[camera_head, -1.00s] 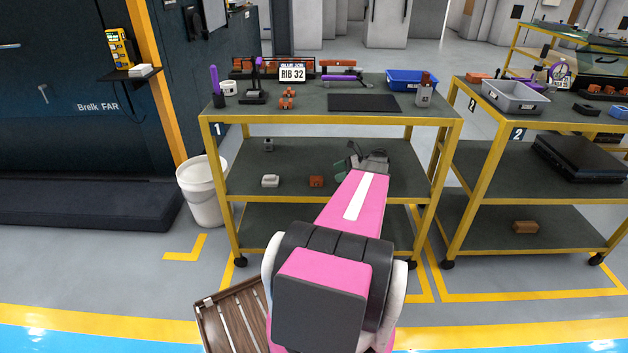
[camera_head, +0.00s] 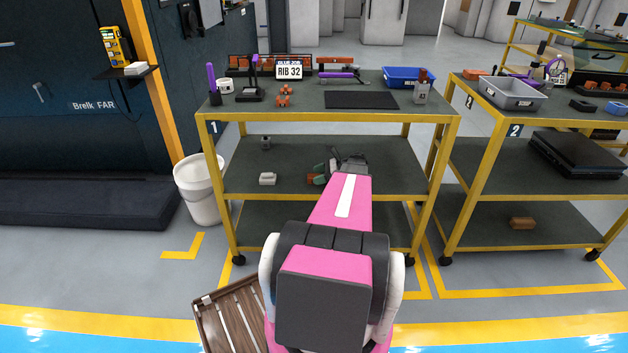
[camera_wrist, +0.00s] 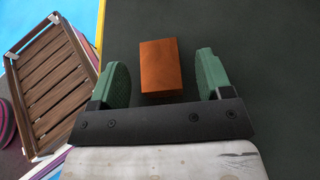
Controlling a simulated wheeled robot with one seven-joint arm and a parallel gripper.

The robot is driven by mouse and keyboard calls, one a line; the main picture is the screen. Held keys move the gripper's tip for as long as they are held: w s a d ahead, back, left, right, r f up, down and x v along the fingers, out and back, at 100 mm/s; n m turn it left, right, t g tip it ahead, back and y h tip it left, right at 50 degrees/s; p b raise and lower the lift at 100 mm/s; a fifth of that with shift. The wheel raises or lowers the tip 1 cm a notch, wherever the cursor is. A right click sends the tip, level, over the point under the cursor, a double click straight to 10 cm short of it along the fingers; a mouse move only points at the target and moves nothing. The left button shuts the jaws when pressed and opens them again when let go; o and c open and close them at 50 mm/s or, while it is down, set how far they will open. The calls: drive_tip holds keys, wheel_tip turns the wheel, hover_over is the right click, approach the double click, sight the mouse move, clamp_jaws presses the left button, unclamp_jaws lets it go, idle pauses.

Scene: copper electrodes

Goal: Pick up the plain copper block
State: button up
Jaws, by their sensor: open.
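The plain copper block (camera_wrist: 160,66) is an orange-brown box on the dark shelf surface in the wrist view. My gripper (camera_wrist: 159,70) is open, with one green finger on each side of the block. There is a gap between the block and each finger, wider on the right. In the head view the copper block (camera_head: 311,180) lies on the middle shelf of cart 1, partly hidden by my gripper (camera_head: 322,172). How high the fingers are above the shelf is hard to tell.
A pale block (camera_head: 267,179) and a small grey block (camera_head: 265,143) stand on the same shelf (camera_head: 228,180), left of my gripper. The top shelf (camera_head: 300,112) above carries several items. A slatted wooden crate (camera_head: 232,318) is at lower left. Cart 2 (camera_head: 480,190) stands to the right.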

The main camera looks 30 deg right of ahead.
drive_tip(key=shift+w+a+f, duration=0.25)
drive_tip(key=shift+w+a, duration=0.05)
drive_tip(key=shift+a, duration=0.2)
drive_tip(key=shift+c, duration=0.3)
clamp_jaws()
drive_tip(key=shift+r, duration=0.2)
